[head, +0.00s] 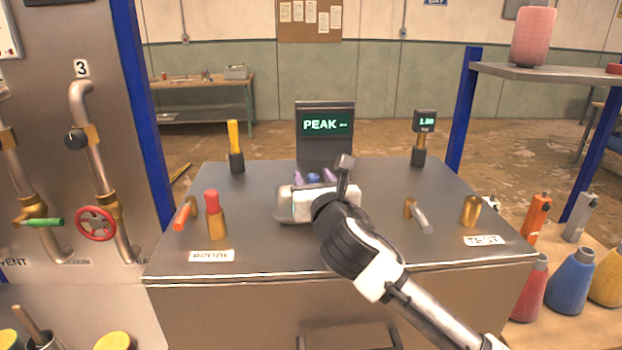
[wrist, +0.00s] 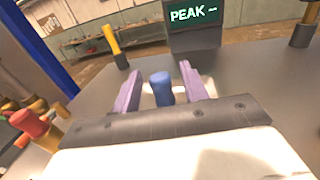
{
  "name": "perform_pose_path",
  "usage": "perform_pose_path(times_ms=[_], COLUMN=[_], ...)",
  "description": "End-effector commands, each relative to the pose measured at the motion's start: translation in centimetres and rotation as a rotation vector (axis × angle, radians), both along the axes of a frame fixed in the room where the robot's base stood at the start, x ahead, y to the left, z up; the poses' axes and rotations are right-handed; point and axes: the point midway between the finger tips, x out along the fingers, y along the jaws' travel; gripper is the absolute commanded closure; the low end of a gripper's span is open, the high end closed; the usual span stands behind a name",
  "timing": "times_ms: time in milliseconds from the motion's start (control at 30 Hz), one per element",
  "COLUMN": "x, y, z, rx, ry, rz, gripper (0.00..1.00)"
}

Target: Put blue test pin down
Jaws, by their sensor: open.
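The blue test pin (wrist: 162,88) stands upright on the grey bench top in the wrist view, between the two purple fingers of my gripper (wrist: 160,90). The fingers are apart, with a gap on each side of the pin. In the head view the top of the blue pin (head: 314,178) shows just beyond my white gripper body, between the purple fingertips (head: 314,177). My gripper body hides the pin's lower part there.
A red pin in a brass holder (head: 216,222) and an orange-handled lever (head: 185,214) stand at left. A yellow pin (head: 234,140) stands at back left. A grey lever (head: 418,216) and an empty-looking brass holder (head: 470,211) stand at right. The PEAK display (head: 325,127) is behind.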

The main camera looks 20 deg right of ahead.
Motion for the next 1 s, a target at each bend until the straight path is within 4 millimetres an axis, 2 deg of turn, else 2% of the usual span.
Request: perform_pose_path(times_ms=[33,200,400,600,1000], x=[-1.3,-5.1,-8.2,-9.3,-9.3], y=[0.0,0.5,1.0,1.2,1.2], z=[-0.5,-0.4,-0.2,-0.1,0.0], rx=[-0.004,-0.003,-0.001,0.0,0.0], ry=[-0.001,-0.002,-0.001,0.0,0.0], rz=[-0.004,-0.004,-0.002,0.0,0.0], gripper=[0.56,0.56,0.56,0.56,0.56])
